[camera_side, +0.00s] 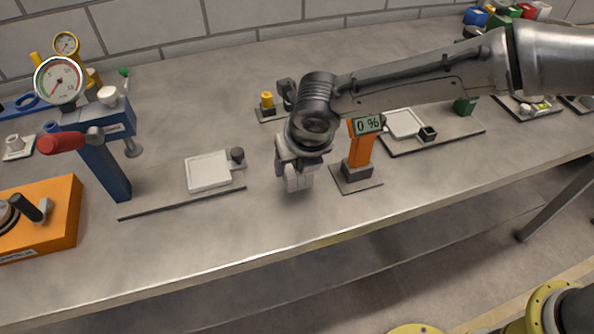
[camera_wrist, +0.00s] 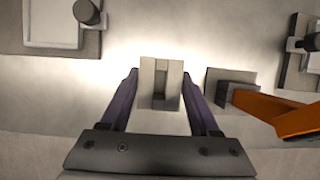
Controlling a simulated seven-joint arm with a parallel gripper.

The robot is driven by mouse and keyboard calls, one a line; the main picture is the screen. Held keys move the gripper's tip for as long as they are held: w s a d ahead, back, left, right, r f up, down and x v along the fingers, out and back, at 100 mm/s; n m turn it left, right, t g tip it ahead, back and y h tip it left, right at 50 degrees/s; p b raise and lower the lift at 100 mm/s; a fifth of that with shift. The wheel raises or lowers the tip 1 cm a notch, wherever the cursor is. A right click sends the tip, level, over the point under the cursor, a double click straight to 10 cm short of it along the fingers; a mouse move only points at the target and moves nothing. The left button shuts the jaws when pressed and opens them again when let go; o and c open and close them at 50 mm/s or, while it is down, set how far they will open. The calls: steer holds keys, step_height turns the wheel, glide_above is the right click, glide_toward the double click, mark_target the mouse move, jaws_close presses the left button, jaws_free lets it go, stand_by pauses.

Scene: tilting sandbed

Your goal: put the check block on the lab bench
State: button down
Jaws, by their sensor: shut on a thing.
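My gripper (camera_side: 297,166) is shut on a light grey block, which I take to be the check block (camera_wrist: 160,70). In the wrist view the block sits between the two dark fingers and has a slot in its near side. In the side view the block (camera_side: 299,183) shows at the fingertips, low over the lab bench (camera_side: 260,225). I cannot tell whether its underside touches the bench. The bench is a long grey slab, and its surface around the block is bare.
An orange stand with a "0 %" display (camera_side: 362,150) is close on the right. A white tray (camera_side: 208,171) with a dark knob lies to the left. A blue press with a gauge (camera_side: 105,150) stands further left. The bench's front edge is nearby.

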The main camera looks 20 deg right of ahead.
steer(key=shift+f, duration=1.15)
steer(key=shift+d+f, duration=0.1)
steer(key=shift+f, duration=0.05)
steer(key=shift+c, duration=0.6)
jaws_free()
steer(key=shift+s+f, duration=0.1)
steer(key=v, duration=1.2)
steer(key=shift+r, duration=0.25)
steer(key=shift+d, duration=0.1)
